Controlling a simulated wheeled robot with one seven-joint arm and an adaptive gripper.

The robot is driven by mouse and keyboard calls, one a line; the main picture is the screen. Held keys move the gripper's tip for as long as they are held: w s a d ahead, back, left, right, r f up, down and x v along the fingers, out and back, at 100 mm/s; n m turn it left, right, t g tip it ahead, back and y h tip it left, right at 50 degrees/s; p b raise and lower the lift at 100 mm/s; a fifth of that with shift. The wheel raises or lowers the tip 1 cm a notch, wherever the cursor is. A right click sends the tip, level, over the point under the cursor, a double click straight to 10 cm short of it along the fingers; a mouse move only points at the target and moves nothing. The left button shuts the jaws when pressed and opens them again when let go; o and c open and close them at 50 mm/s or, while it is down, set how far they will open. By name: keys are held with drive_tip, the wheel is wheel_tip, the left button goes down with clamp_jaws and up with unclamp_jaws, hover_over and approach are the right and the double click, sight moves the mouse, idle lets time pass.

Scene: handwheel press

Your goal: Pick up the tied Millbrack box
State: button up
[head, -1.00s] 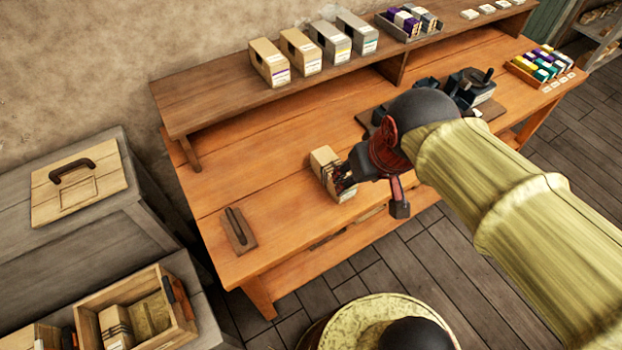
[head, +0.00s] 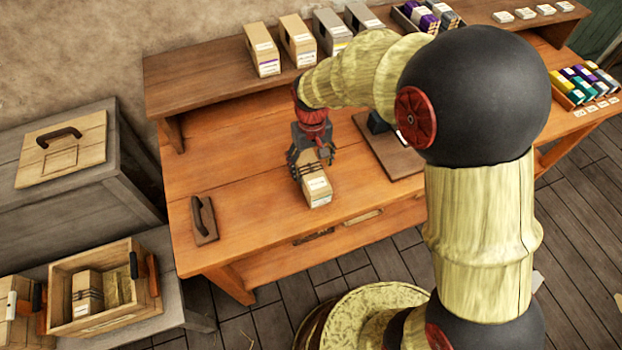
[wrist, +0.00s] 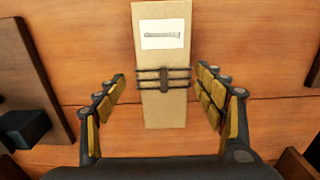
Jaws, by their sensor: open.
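A tan box (head: 318,192) with a pale label stands on the workbench beneath my gripper. In the wrist view this box (wrist: 163,108) has dark bands around its middle and a white label with a drawing of a long part. I cannot read a Millbrack name on it. My gripper (head: 305,166) points down over the box. In the wrist view my gripper (wrist: 161,82) is open, one finger on each side of the banded part, with gaps showing on both sides. Another tan box with dark ties (head: 88,292) lies in a wooden crate (head: 110,318) at lower left.
Tan and grey boxes (head: 262,50) stand on the raised shelf (head: 200,87) behind. A flat wooden block with a dark handle (head: 203,220) lies on the bench at left. A dark board (head: 392,155) lies right of the box. The bench between block and box is clear.

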drive_tip(key=f+b, duration=0.1)
drive_tip(key=f, duration=0.3)
drive_tip(key=f+b, duration=0.1)
drive_tip(key=f, duration=0.1)
drive_tip(key=shift+s+a+b, duration=0.2)
drive_tip(key=shift+s+b, duration=0.05)
drive_tip(key=shift+b, duration=0.05)
drive_tip(key=shift+r, duration=0.1)
drive_tip(key=shift+c, duration=1.3)
drive_tip(key=c, duration=1)
